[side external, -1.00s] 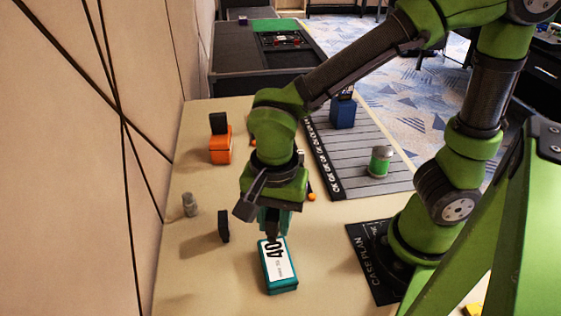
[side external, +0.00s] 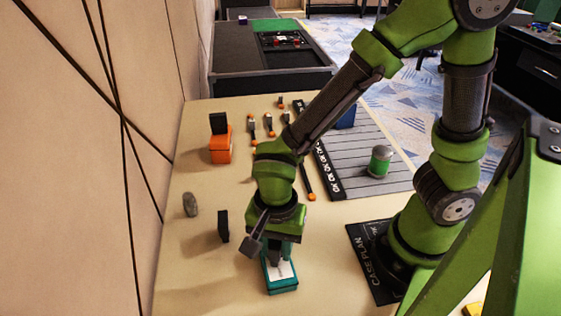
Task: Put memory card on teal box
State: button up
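The teal box (side external: 282,289) lies on the tan table at the front, with a white label on its top. My gripper (side external: 277,262) points down right over the far part of the box and hides that part. I cannot tell whether its fingertips touch the box, or whether they are open or shut. A thin black card-like piece (side external: 223,226) stands upright on the table to the left of the gripper, apart from it; it may be the memory card. Another black piece (side external: 219,123) stands on an orange box (side external: 220,148) farther back.
A grey stone-like object (side external: 190,204) is at the left. Several orange-and-black tools (side external: 269,125) lie behind my arm. A green-banded cylinder (side external: 380,161) stands on a slatted grey mat (side external: 350,145), with a partly hidden blue box (side external: 346,117) behind. A wall runs along the left.

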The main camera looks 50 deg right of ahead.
jog(key=o, duration=0.3)
jog(key=shift+o, duration=0.2)
notch_tip(320, 180, up, 12)
jog(key=shift+f, duration=0.1)
jog(key=d+r+n+t+y, duration=0.1)
jog(key=d+r+n+t, duration=0.2)
jog(key=d, duration=0.4)
jog(key=w+d+r+n+t+y, duration=0.1)
jog(key=d+r+n+t, duration=0.3)
jog(key=d+n, duration=0.2)
jog(key=shift+w+d+r+n, duration=0.15)
jog(key=shift+d+n, duration=0.15)
jog(key=shift+d, duration=0.25)
